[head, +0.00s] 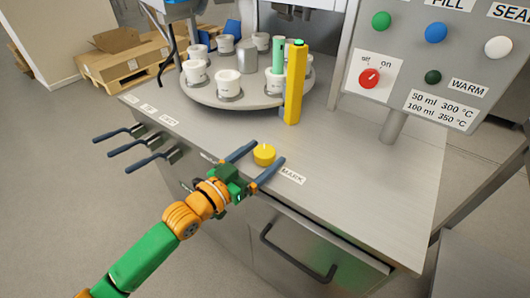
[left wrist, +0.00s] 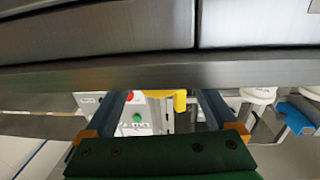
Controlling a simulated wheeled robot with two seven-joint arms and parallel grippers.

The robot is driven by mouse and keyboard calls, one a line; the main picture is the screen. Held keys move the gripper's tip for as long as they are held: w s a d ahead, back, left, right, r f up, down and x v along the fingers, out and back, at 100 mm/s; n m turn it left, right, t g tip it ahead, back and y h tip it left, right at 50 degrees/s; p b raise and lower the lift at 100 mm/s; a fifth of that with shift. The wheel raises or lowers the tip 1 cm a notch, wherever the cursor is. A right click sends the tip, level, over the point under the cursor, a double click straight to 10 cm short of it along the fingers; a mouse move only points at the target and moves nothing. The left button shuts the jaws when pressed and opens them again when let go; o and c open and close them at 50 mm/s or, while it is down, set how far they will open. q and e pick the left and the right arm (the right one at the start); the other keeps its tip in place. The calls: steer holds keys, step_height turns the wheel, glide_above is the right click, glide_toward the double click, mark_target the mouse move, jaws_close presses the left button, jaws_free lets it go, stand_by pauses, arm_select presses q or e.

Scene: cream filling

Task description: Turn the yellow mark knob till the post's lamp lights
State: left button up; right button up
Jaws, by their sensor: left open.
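The yellow mark knob (head: 264,154) sits on the steel counter near its front edge, beside the MARK label. My left gripper (head: 268,151) is open, with one finger on each side of the knob. Gaps show between knob and fingers in the head view, and I cannot tell any contact. In the left wrist view, something yellow (left wrist: 180,100) shows between the fingers, nearer the right one; it is partly hidden by the counter edge. My right gripper is not in view.
A round turntable (head: 228,105) with several white cups stands behind, and a green cylinder (head: 278,52) rises beside the post. A control panel (head: 440,60) with a red knob is at the right. Several dark-handled levers (head: 130,148) stick out at left. The right counter is clear.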

arm_select(q)
steer(key=shift+w+d+f, duration=0.1)
steer(key=shift+w+d, duration=0.4)
steer(key=shift+s+a, duration=0.1)
steer(key=c, duration=1.4)
steer(key=shift+r+n+p, duration=0.3)
steer(key=shift+r+p, duration=0.1)
steer(key=shift+p, duration=0.8)
steer(key=shift+f+t+y, duration=0.15)
steer(key=shift+t+y, duration=0.25)
steer(key=shift+y, duration=0.1)
steer(key=shift+f, duration=0.15)
steer(key=o, duration=1.4)
